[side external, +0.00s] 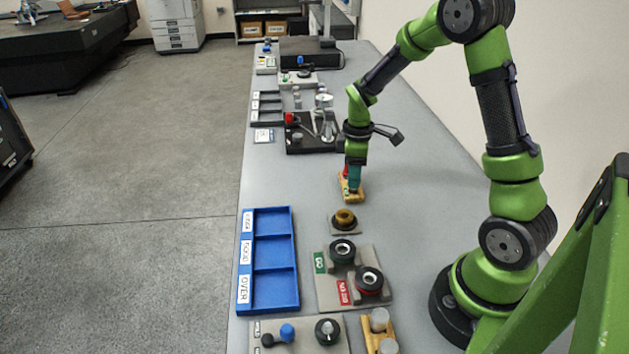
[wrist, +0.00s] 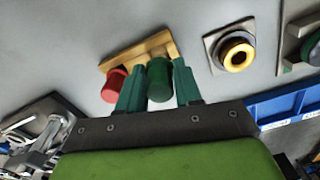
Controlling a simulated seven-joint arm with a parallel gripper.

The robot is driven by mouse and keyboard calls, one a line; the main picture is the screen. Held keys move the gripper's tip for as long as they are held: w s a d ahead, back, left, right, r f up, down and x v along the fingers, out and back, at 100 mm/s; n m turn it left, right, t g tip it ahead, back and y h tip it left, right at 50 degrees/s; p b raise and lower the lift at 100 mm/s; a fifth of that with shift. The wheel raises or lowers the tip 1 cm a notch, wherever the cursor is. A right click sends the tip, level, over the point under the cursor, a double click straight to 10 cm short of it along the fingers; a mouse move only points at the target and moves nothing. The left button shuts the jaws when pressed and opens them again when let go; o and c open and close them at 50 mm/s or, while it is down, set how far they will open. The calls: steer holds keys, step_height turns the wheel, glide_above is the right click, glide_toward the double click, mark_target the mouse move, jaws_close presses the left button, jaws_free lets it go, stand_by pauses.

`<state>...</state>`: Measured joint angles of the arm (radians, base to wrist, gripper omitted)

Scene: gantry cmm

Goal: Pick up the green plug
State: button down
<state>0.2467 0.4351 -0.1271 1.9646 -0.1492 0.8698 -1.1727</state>
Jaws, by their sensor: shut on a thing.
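The green plug (wrist: 159,79) is a short green cylinder in the wrist view, standing at the wooden block (wrist: 134,52). My gripper (wrist: 159,84) has one teal finger on each side of the plug and is shut on it. A red plug (wrist: 115,86) stands on the same block, just left of the left finger. In the side view my gripper (side external: 354,178) points down at the wooden block (side external: 351,194), and the green plug is hidden there behind the fingers. I cannot tell whether the plug is clear of the block.
A brass ring on a square plate (side external: 344,220) lies close in front of the block. Further forward are a blue tray (side external: 270,307) with several compartments and a grey fixture (side external: 325,293) with GO and NO GO rings. A black-based device (side external: 304,147) stands behind.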

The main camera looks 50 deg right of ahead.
steer(key=s+a, duration=0.2)
steer(key=s, duration=0.2)
steer(key=s+a+r, duration=0.1)
steer(key=s+a, duration=0.1)
steer(key=s, duration=0.3)
steer(key=s+a+r, duration=0.1)
steer(key=s+a, duration=0.1)
steer(key=s, duration=0.3)
steer(key=shift+s+r, duration=0.1)
steer(key=shift+s, duration=0.05)
steer(key=w+a+r, duration=0.2)
steer(key=w, duration=0.3)
steer(key=w+a+r, duration=0.2)
steer(key=w+r, duration=0.1)
steer(key=w, duration=0.3)
steer(key=shift+s+d+f, duration=0.1)
steer(key=shift+s+f, duration=0.05)
steer(key=shift+f, duration=1.45)
steer(key=shift+s+d+f, duration=0.1)
steer(key=shift+f, duration=1.45)
steer(key=shift+f, duration=1.1)
steer(key=shift+r, duration=0.15)
step_height(320, 180, up, 6)
steer(key=shift+d, duration=0.15)
